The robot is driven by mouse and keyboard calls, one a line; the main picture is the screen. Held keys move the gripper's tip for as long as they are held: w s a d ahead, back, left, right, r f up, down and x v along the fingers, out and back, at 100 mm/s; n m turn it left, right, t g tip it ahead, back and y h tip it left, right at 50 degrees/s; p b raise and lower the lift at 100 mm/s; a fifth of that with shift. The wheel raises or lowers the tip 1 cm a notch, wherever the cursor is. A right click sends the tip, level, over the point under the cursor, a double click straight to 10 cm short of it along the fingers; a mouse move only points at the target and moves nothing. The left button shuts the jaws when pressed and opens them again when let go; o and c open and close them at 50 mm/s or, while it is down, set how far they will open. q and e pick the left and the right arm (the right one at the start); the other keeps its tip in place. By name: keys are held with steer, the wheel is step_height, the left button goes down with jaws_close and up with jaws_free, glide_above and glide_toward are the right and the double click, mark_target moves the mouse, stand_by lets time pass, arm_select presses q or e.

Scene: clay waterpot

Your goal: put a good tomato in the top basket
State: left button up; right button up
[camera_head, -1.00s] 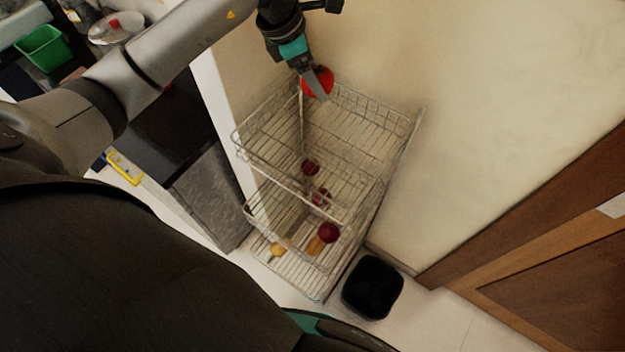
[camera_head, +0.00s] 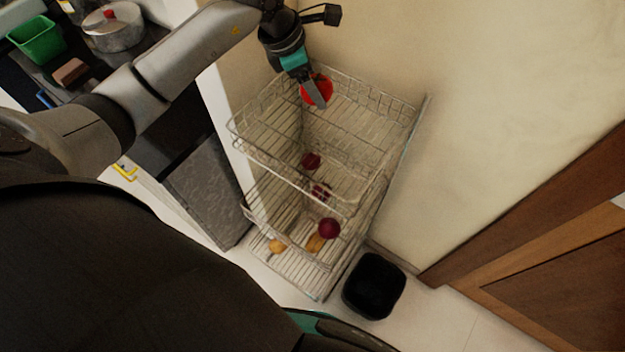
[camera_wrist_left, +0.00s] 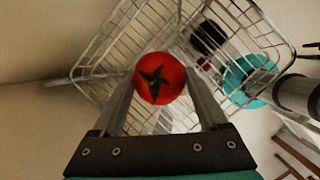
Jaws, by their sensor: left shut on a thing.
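My left gripper (camera_head: 311,94) is shut on a red tomato (camera_head: 318,90). In the left wrist view the tomato (camera_wrist_left: 160,78) sits between the two fingers, its dark green stem star facing the camera, and its skin looks evenly red. The gripper and tomato are over the back left part of the top basket (camera_head: 372,143) of a wire rack. I cannot tell their exact height above its floor. The top basket holds nothing else that I can make out. My right gripper is not in view.
Lower tiers hold dark red onions (camera_head: 329,229) and yellowish-brown vegetables (camera_head: 277,246). A black bin (camera_head: 374,286) stands on the floor beside the rack. The wall (camera_head: 480,110) is close behind. At upper left are a counter with a green box (camera_head: 38,40) and a pot (camera_head: 113,27).

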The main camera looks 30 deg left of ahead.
arm_select(q)
steer(key=o, duration=1.3)
steer(key=v, duration=1.5)
steer(key=shift+s+r, duration=0.1)
steer(key=shift+r, duration=0.05)
